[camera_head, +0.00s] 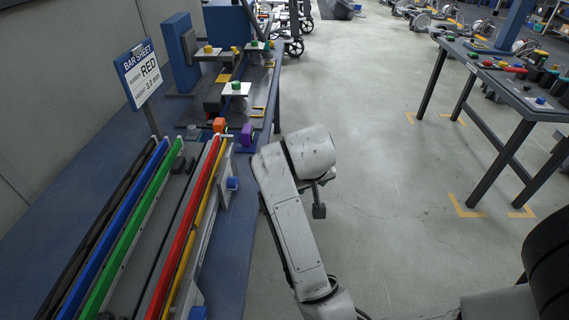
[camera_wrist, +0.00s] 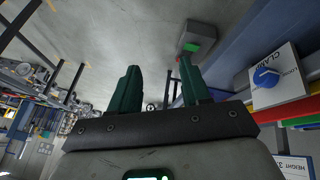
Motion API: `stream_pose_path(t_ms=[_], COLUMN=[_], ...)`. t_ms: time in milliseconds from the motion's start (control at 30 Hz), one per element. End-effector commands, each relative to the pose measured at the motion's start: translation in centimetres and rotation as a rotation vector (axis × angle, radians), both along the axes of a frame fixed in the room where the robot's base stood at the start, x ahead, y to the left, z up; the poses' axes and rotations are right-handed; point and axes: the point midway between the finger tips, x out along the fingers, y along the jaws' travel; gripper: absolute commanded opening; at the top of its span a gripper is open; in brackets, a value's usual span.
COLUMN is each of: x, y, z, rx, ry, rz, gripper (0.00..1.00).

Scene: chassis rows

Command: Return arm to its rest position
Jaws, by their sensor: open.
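My grey arm (camera_head: 298,230) is folded upward in the head view, to the right of the long blue bench (camera_head: 230,275) and over the floor. My gripper shows in the wrist view (camera_wrist: 158,82) with two dark green fingers spread apart. Nothing is between the fingers; bare floor and distant table legs show past them. In the head view the gripper is mostly hidden behind the arm's end link; only a small dark part hangs below it.
Long bars, including blue (camera_head: 110,235), green (camera_head: 130,235) and red (camera_head: 185,235), lie on the bench left of my arm. A dark table (camera_head: 510,90) stands at right. The floor between (camera_head: 400,200) is clear.

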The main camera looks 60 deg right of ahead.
Motion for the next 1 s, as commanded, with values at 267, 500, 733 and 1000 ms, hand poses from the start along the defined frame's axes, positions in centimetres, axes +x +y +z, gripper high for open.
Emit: stream_pose_path(t_ms=[267,500,733,1000], x=[0.0,-1.2,-5.4,-11.5], y=[0.0,1.7,8.4,17.3], z=[0.0,-2.8,-9.8,-15.3], rx=[0.000,-0.015,0.090,0.297], ry=[0.000,0.055,0.162,0.231], rz=[0.000,0.148,0.431,0.635], gripper=[0.47,0.47,0.47,0.47])
